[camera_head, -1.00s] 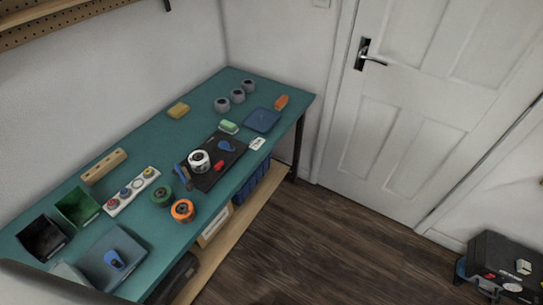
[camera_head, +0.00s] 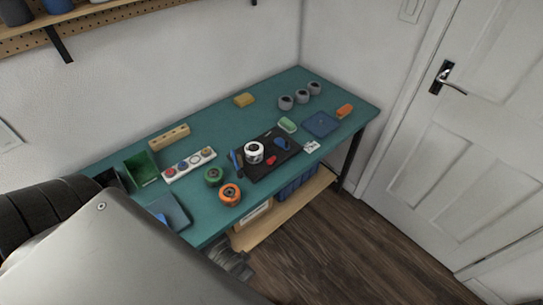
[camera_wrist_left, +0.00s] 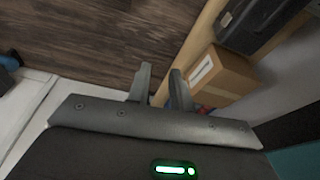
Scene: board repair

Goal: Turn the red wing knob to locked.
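The red wing knob (camera_head: 271,161) is a small red piece on the black board (camera_head: 262,174) on the teal workbench. It sits between a white round part (camera_head: 254,152) and a blue wing-shaped knob (camera_head: 283,144). Its exact angle is too small to tell. In the left wrist view, my left gripper (camera_wrist_left: 160,84) has its two fingers apart with nothing between them. It points toward the wooden floor and the lower shelf, away from the board. A large grey link of my arm covers the lower left of the head view. My right gripper is not in view.
Orange (camera_head: 230,194) and green (camera_head: 214,176) round parts stand left of the board. A blue-handled tool (camera_head: 236,161) lies at its left edge. Grey rings (camera_head: 301,96) stand at the back. A cardboard box (camera_wrist_left: 218,76) is on the lower shelf.

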